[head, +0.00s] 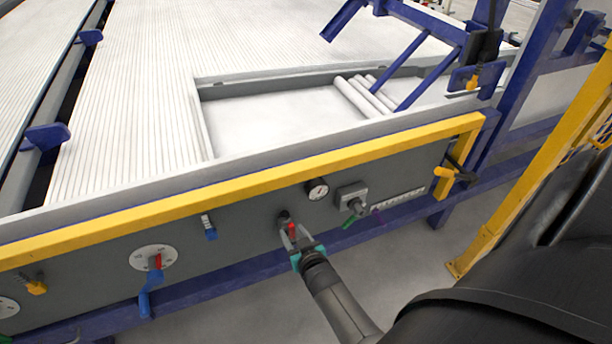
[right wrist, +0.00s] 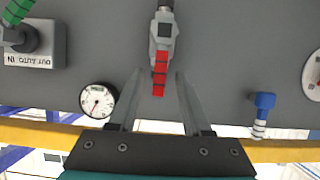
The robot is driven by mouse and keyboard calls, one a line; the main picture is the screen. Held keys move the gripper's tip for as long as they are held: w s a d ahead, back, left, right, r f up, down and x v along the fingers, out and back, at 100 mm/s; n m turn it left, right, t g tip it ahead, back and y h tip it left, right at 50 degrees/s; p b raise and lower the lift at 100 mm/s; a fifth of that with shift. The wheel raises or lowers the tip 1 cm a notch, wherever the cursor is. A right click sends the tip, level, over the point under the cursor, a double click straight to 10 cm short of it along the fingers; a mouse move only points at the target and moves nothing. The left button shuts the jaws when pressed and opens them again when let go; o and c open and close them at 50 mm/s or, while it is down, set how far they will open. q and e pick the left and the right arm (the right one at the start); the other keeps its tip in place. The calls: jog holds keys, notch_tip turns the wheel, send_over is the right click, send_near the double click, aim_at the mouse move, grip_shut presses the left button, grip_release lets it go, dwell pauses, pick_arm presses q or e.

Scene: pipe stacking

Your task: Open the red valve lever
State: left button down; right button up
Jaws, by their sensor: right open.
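The red valve lever (right wrist: 160,72) hangs from a grey metal valve body (right wrist: 162,30) on the dark grey panel. In the right wrist view it lies between the two fingers of my right gripper (right wrist: 159,76), with a gap on both sides. In the head view the red lever (head: 292,231) shows as a small red piece between the fingers of my right gripper (head: 295,236). The gripper is open at the panel, below the yellow rail. My left gripper is not in view.
A round gauge (head: 317,189) and a grey switch box (head: 351,197) with a green handle sit right of the valve. A blue valve (head: 210,228) and a round dial (head: 154,259) with red and blue handles are left. A yellow rail (head: 250,181) runs above.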

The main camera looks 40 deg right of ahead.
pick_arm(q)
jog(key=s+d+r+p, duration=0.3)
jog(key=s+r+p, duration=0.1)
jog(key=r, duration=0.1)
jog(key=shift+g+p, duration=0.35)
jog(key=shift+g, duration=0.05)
pick_arm(e)
jog(key=v, duration=1.3)
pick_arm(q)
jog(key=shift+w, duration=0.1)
pick_arm(e)
jog(key=shift+a+f, duration=0.1)
jog(key=shift+a, duration=0.05)
